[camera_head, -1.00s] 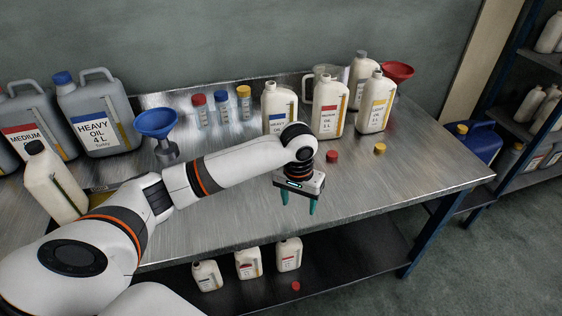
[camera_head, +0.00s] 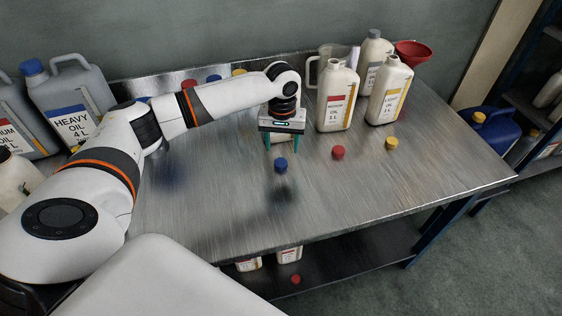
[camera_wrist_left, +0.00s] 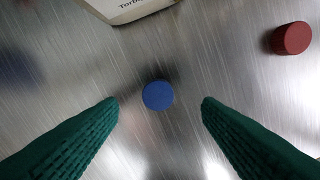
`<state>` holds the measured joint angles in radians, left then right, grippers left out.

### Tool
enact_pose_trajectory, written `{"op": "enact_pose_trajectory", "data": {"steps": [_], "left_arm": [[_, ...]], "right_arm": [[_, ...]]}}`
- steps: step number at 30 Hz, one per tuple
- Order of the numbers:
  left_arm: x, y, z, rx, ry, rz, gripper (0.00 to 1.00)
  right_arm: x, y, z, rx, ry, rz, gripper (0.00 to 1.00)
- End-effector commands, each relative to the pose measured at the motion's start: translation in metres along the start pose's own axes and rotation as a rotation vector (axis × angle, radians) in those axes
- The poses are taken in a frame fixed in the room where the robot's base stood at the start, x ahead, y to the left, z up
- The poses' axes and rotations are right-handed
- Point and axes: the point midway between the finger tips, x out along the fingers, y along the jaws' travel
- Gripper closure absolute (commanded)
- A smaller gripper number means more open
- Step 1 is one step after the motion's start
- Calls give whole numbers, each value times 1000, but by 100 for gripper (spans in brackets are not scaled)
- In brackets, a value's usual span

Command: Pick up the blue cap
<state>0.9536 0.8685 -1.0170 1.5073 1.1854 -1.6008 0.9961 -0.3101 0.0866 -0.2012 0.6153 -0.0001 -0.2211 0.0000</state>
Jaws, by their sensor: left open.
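The blue cap (camera_head: 281,165) lies on the metal table, in front of my left gripper (camera_head: 281,146) in the head view. In the left wrist view the blue cap (camera_wrist_left: 158,96) shows between the two green fingers, a little beyond their tips, and no finger touches it. My left gripper (camera_wrist_left: 160,103) is open and empty, above the table. My right gripper is not in view.
A red cap (camera_head: 338,152) and a yellow cap (camera_head: 391,143) lie to the right on the table (camera_head: 340,200). Bottles labelled medium (camera_head: 337,97) and light (camera_head: 388,92) stand behind them. The front of the table is clear.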

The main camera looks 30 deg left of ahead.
Motion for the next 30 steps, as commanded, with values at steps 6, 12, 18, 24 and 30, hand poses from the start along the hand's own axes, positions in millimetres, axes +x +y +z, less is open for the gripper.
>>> {"op": "enact_pose_trajectory", "data": {"steps": [6,12,18,24,30], "left_arm": [[17,1,-3,1,1,2,41],[48,2,-7,1,0,2,41],[59,2,-7,1,-2,0,41],[58,2,-7,1,-2,0,47],[58,2,-7,1,-1,0,80]], "right_arm": [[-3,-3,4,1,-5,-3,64],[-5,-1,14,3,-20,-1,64],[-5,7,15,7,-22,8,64],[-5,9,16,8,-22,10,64],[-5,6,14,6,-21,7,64]]}}
